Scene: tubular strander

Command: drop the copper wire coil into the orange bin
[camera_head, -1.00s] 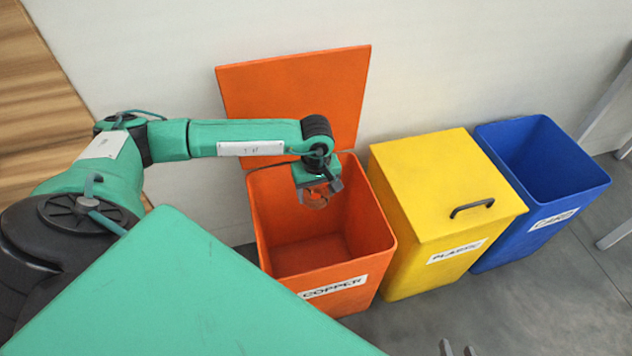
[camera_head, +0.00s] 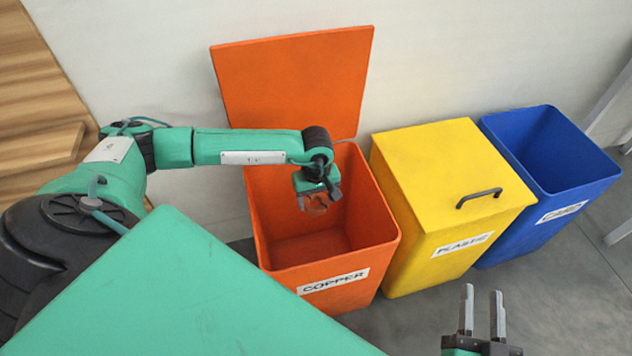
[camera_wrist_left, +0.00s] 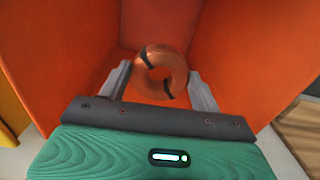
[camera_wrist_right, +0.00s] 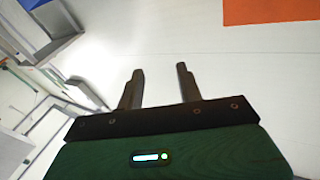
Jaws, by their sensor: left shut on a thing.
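The copper wire coil (camera_wrist_left: 160,75) is a small copper ring with dark bands, held between the fingers of my left gripper (camera_wrist_left: 160,84) in the left wrist view. In the head view the left gripper (camera_head: 319,200) hangs over the open mouth of the orange bin, with the coil (camera_head: 317,207) partly hidden at its fingertips. The orange bin (camera_head: 290,255) is labelled COPPER and its lid (camera_head: 295,85) stands open against the wall. Its inside looks empty where I can see it. My right gripper (camera_head: 482,305) is open and empty at the bottom right, and also shows in the right wrist view (camera_wrist_right: 158,85).
A yellow bin (camera_head: 440,190) labelled PLASTIC, with a closed lid and black handle, stands right of the orange bin. An open blue bin (camera_head: 540,185) stands beyond it. A wooden surface (camera_head: 35,110) is at the left. Grey floor in front is clear.

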